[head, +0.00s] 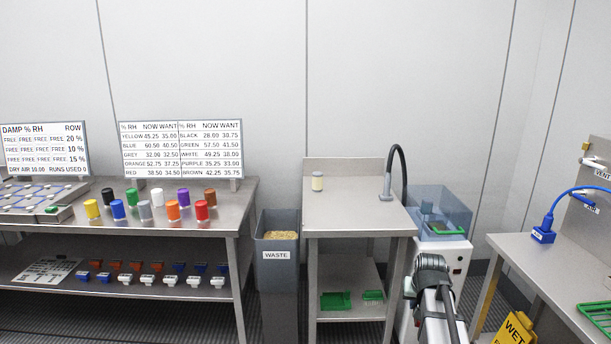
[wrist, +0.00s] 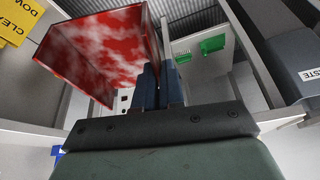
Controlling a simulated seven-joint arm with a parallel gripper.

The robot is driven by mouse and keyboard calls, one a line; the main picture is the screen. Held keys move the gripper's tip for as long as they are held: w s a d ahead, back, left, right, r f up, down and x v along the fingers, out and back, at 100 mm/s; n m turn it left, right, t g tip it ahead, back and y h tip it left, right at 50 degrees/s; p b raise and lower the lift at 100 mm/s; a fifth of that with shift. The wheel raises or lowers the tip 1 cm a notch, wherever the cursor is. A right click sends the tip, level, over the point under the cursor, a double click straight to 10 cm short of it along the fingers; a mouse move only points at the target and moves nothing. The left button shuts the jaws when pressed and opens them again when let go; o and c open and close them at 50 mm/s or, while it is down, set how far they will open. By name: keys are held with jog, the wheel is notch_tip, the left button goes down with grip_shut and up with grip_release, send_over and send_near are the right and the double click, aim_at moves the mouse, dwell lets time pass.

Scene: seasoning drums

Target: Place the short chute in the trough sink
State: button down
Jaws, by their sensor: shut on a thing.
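In the wrist view a large open piece with red mottled walls (wrist: 100,50), which looks like the short chute, stands at the jaws. My gripper (wrist: 158,84) is shut on its near edge, with the two dark fingers close together. In the head view my arm reaches up at the lower right, in front of the white machine. My fingertips and the held piece are hidden there. I cannot make out a trough sink in either view.
The white machine (head: 458,262) has a clear blue hood (head: 455,207). A steel table (head: 345,213) with a black gooseneck (head: 402,165) stands left of it, green pieces (head: 336,300) on its shelf. The waste bin (head: 278,275) and yellow wet sign (head: 516,328) stand on the floor.

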jog(key=w+a+f+n+y, duration=0.1)
jog(key=a+n, duration=0.2)
jog(key=a, duration=1.3)
jog(key=s+r, duration=0.3)
jog(key=s, duration=0.3)
jog(key=shift+s, duration=0.25)
jog(key=shift+r, duration=0.1)
